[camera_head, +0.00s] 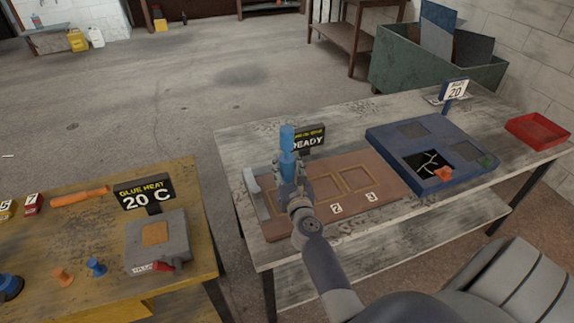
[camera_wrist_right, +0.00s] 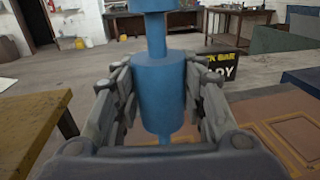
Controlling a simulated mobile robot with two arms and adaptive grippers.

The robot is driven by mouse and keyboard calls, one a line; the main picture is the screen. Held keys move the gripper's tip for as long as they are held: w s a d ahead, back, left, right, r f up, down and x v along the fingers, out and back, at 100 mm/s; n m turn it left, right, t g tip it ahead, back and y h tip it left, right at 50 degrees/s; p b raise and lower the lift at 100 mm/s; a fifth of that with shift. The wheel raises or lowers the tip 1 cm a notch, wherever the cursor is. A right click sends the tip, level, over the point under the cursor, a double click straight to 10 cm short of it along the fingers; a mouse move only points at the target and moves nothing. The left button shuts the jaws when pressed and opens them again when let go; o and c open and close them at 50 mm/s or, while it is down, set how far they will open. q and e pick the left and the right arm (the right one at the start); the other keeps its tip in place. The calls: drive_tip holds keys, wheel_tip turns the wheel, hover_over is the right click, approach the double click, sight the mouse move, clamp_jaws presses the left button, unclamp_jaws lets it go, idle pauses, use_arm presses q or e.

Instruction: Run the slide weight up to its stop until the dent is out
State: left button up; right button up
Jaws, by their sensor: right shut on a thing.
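The blue slide weight (camera_wrist_right: 160,92) is a thick cylinder on a thinner blue rod. My right gripper (camera_wrist_right: 165,105) is shut on it, one finger on each side. In the head view the blue tool (camera_head: 287,140) stands upright over the left part of the brown board (camera_head: 385,192), and my right gripper (camera_head: 292,183) covers its lower part. A wider blue top piece (camera_wrist_right: 152,4) shows above the weight, with bare rod between them. The rod's lower end and any dent are hidden. My left gripper is not in view.
A sign reading READY (camera_head: 309,141) stands behind the board. To the right are a blue panel box (camera_head: 400,140) and a red tray (camera_head: 538,131). A yellow table (camera_head: 85,225) at left carries a glue heater (camera_head: 158,243) reading 20 C, an orange stick and small tabs.

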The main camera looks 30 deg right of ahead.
sight(287, 181)
drive_tip(key=shift+f+b, duration=3.15)
drive_tip(key=shift+f, duration=0.2)
drive_tip(key=o, duration=1.5)
drive_tip(key=shift+r, duration=0.2)
drive_tip(key=shift+c, duration=0.2)
drive_tip(key=shift+s, duration=0.1)
drive_tip(key=shift+s+a+f, duration=0.1)
drive_tip(key=shift+s+a, duration=0.05)
drive_tip(key=shift+s, duration=0.1)
drive_tip(key=v, duration=1.1)
drive_tip(key=shift+s, duration=0.15)
